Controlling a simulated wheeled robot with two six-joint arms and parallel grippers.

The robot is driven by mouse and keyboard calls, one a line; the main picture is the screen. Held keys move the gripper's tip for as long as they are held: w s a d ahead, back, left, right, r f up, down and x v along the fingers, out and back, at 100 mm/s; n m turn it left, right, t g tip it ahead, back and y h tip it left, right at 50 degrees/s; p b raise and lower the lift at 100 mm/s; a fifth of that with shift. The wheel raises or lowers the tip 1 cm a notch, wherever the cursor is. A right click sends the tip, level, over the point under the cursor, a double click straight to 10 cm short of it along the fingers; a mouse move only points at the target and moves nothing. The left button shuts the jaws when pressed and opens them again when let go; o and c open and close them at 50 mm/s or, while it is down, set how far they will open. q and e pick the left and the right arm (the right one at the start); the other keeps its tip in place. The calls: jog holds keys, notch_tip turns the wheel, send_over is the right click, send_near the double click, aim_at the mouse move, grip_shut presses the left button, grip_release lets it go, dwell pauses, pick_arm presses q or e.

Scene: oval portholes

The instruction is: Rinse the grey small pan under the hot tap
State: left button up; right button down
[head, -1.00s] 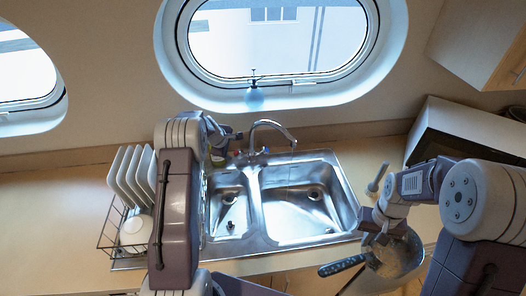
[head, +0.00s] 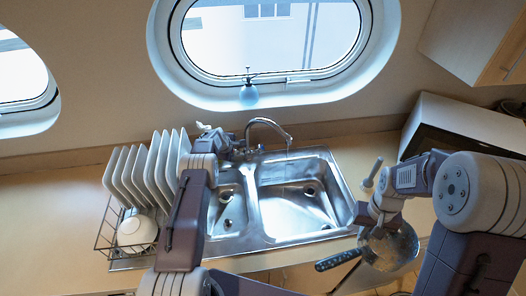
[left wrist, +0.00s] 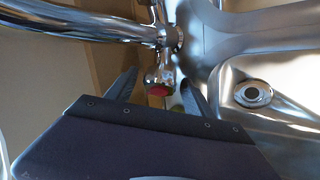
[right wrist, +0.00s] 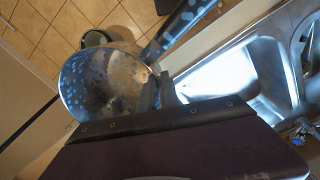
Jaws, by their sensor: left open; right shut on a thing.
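The grey small pan (head: 398,250) hangs in front of the counter, right of the sink, with its speckled handle (head: 338,260) pointing left. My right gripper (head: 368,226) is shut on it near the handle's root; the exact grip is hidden. The right wrist view shows the spotted pan bowl (right wrist: 105,80). The chrome tap (head: 268,124) stands behind the sink; no water shows under its spout. My left gripper (head: 240,152) is at the tap's left side. In the left wrist view, its open fingers (left wrist: 158,88) stand either side of the red-capped hot tap knob (left wrist: 158,78); contact cannot be told.
The two-basin steel sink (head: 262,240) is empty. A dish rack (head: 108,238) with white plates (head: 150,172) and a cup stands left of it. A blue soap bottle (head: 249,95) is on the window sill. A dark-fronted box (head: 460,130) stands at the right.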

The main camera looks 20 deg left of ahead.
pick_arm(q)
jog(key=shift+r, duration=0.1)
grip_shut()
jog(key=shift+d+r+m+p, duration=0.1)
jog(key=shift+m+p, duration=0.2)
pick_arm(e)
jog(key=shift+r, duration=0.35)
pick_arm(q)
jog(key=shift+t, duration=0.4)
pick_arm(e)
jog(key=shift+a+r, duration=0.1)
jog(key=shift+r, duration=0.05)
pick_arm(q)
jog(key=shift+m, duration=0.3)
grip_release()
